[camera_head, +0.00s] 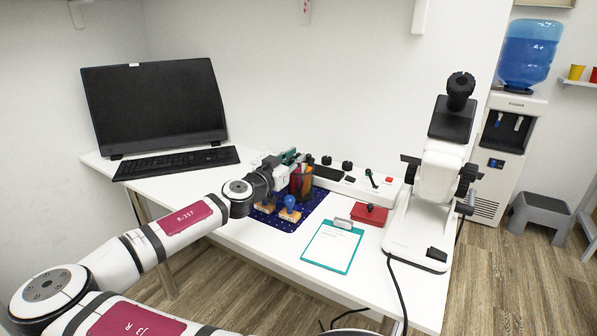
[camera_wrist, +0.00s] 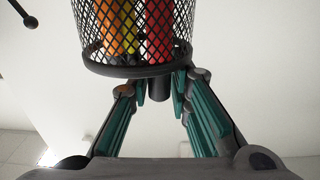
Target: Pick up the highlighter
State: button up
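A black mesh cup (camera_head: 302,184) stands on the desk and holds several orange, yellow and red pens. In the wrist view the mesh cup (camera_wrist: 115,66) fills the top, and the pens' dark ends show through it. A dark cylindrical end (camera_wrist: 159,88), seemingly of a highlighter, sticks out past the cup's rim. In the head view my gripper (camera_head: 288,157) is at the cup's upper left. The highlighter's body is hidden by the cup and other pens.
Stamps (camera_head: 290,208) stand on a dark blue mat (camera_head: 285,224) before the cup. A white control panel (camera_head: 350,183) lies right behind it. A teal clipboard (camera_head: 332,247), a red box (camera_head: 370,215) and a microscope (camera_head: 437,180) are to the right. A keyboard (camera_head: 175,163) and monitor (camera_head: 155,100) are left.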

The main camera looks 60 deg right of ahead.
grip_shut()
jog(key=shift+r, duration=0.15)
